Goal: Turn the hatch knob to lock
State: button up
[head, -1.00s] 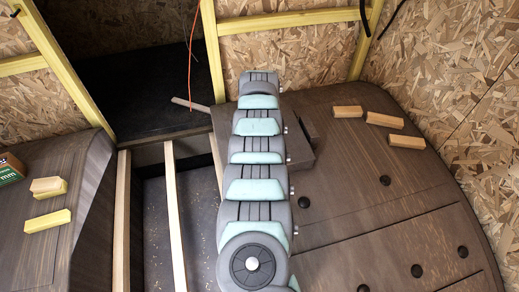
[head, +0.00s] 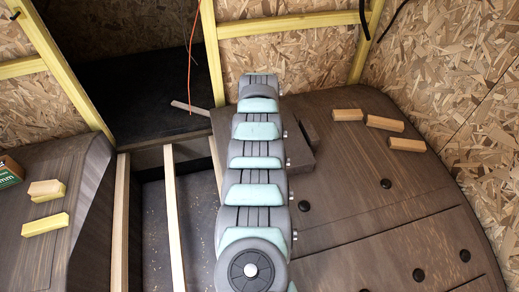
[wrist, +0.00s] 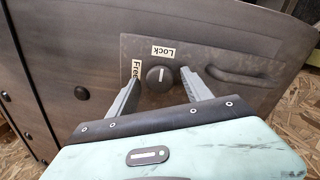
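The round dark hatch knob (wrist: 160,77) sits on a grey-brown plate (wrist: 215,58) in the wrist view. Its short white mark runs roughly up and down in the picture. A white "Lock" label (wrist: 163,51) is just above the knob, and a "Free" label (wrist: 137,69) is at its upper left. My gripper (wrist: 161,80) is open, with one finger on each side of the knob. I see gaps between the knob and both fingers, and cannot tell how far the tips are from the plate. In the head view my arm hides the knob and gripper.
A recessed handle (wrist: 235,75) lies right of the knob. In the head view, several wooden blocks (head: 382,124) lie on the right wheel arch (head: 350,220), and more lie on the left arch (head: 50,250). A chipboard wall (head: 465,85) stands close on the right.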

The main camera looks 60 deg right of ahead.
jog(key=shift+r, duration=0.15)
notch_tip(320, 180, up, 10)
jog(key=shift+r+p, duration=0.25)
jog(key=shift+p, duration=0.1)
dwell(0.3)
jog(key=shift+w, duration=0.1)
dwell(0.3)
